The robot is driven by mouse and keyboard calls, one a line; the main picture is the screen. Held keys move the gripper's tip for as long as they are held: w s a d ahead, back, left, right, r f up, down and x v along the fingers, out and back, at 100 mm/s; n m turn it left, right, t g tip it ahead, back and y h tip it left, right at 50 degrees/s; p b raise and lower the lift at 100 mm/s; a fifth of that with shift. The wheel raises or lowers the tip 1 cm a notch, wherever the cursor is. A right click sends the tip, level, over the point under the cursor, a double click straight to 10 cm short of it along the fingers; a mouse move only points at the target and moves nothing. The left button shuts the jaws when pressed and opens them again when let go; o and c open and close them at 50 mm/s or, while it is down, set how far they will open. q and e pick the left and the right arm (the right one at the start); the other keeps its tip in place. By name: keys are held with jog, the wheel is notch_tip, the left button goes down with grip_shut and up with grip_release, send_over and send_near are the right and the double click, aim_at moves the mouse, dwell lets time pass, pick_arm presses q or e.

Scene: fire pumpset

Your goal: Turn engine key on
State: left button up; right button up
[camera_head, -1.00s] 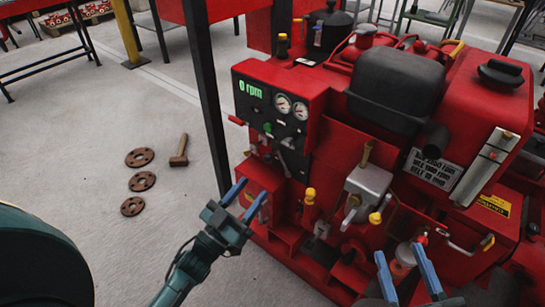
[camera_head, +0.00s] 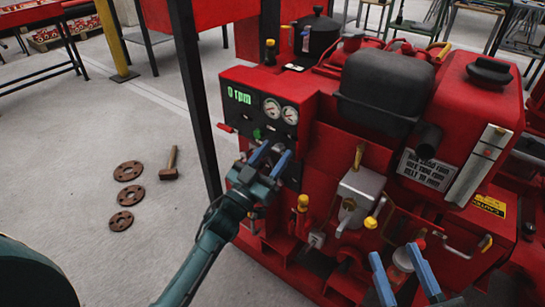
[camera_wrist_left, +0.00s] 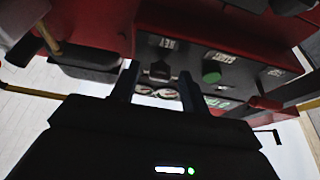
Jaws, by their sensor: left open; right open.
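The red engine's dark control panel (camera_head: 249,118) carries a green "0 rpm" display, two round gauges and a green button (camera_head: 257,133). My left gripper (camera_head: 272,156) is open in front of the panel's lower part and hides some of it. In the left wrist view its two fingers (camera_wrist_left: 158,85) reach toward the panel, which appears upside down. The dark key (camera_wrist_left: 160,70), under a KEY label, shows between the fingers; no contact can be made out. The green button (camera_wrist_left: 211,72) is beside it. My right gripper (camera_head: 405,272) is open and empty at the lower right.
A grey metal box (camera_head: 364,190) with yellow knobs sticks out right of my left gripper. A dark post (camera_head: 194,100) stands left of the panel. A hammer (camera_head: 170,163) and rusty flanges (camera_head: 129,171) lie on the open floor at left.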

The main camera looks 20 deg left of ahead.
pick_arm(q)
jog(key=shift+c, duration=0.3)
jog(key=c, duration=0.9)
jog(key=shift+m, duration=0.4)
pick_arm(e)
jog(key=shift+r, duration=0.1)
pick_arm(q)
jog(key=m+g+h+p, duration=0.1)
jog(key=m, duration=0.3)
jog(key=m+g+h+p, duration=0.1)
jog(key=m+h, duration=0.1)
jog(key=m, duration=0.1)
jog(key=m+g+h+p, duration=0.1)
jog(key=m+g, duration=0.1)
jog(key=m, duration=0.2)
jog(key=shift+w+a+r+m+h+p, duration=0.1)
jog(key=shift+a+m+h+p, duration=0.2)
pick_arm(e)
jog(key=shift+s+d+n+h, duration=0.25)
jog(key=shift+d+n+h, duration=0.05)
jog(key=shift+n, duration=0.1)
pick_arm(q)
jog(key=shift+m, duration=0.3)
pick_arm(e)
jog(key=shift+f, duration=0.3)
